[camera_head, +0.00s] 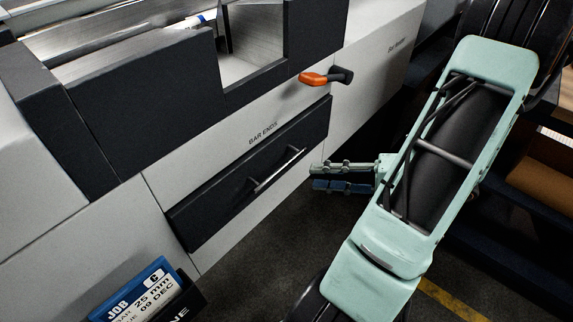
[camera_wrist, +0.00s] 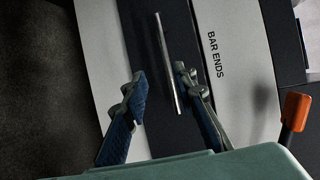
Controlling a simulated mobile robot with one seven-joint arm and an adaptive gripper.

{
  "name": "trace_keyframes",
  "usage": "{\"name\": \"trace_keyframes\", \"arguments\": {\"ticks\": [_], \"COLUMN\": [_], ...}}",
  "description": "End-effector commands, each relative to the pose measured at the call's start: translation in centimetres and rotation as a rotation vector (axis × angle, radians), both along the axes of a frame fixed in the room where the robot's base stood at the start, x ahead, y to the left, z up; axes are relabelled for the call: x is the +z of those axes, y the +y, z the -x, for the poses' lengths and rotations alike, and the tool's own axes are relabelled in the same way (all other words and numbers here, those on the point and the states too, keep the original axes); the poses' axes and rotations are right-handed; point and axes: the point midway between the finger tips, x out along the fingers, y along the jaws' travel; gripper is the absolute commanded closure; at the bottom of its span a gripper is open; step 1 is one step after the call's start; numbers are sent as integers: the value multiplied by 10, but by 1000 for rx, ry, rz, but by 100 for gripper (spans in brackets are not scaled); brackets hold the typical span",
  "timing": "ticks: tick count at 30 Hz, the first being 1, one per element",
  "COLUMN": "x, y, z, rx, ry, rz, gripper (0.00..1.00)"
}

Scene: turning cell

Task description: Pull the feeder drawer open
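The drawer (camera_head: 228,199) has a dark front in the pale machine, under the printed words BAR ENDS. Its front looks flush, so the drawer appears closed. Its metal bar handle (camera_head: 277,170) stands out from the front. I see no clear contact. The dark drawer front also shows in the wrist view (camera_wrist: 140,28).
An orange-gripped lever (camera_head: 314,79) sticks out above the drawer, and its orange grip shows in the wrist view (camera_wrist: 296,111). A blue job card (camera_head: 140,293) sits in a dark holder at lower left. Dark floor (camera_head: 265,255) lies open before the drawer.

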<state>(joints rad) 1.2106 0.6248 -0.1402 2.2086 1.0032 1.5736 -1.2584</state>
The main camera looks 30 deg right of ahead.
Motion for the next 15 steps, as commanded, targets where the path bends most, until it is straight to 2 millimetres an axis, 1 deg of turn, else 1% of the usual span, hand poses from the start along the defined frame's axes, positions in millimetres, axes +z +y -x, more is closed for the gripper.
{"name": "trace_keyframes", "arguments": {"ticks": [3, 7, 11, 15], "x": [3, 3, 0, -6], "y": [-5, -1, 13, 32], "z": [-2, -8, -21, -41], "rx": [-44, -52, -48, -46], "ry": [-40, -50, -48, -47], "rz": [-24, -30, -29, -30], "gripper": [74, 74, 74, 74]}}
